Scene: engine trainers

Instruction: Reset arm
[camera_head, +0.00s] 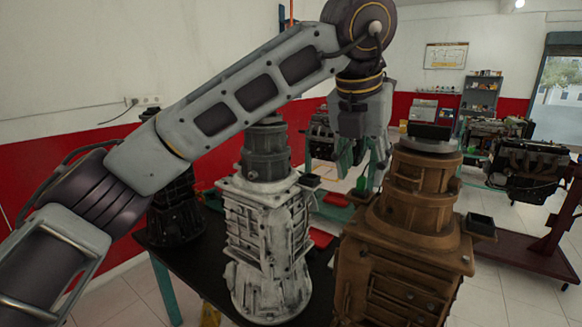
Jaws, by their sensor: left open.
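My left arm reaches in from the left side of the head view, rises to an elbow at the top and drops down to its gripper. My right gripper does not show.
The gearboxes stand upright on a black table (195,262), with a dark gearbox (178,212) at the back left, partly hidden by my arm. A small black block (430,131) tops the brown gearbox. Engines on stands (530,170) are at right; tiled floor is open there.

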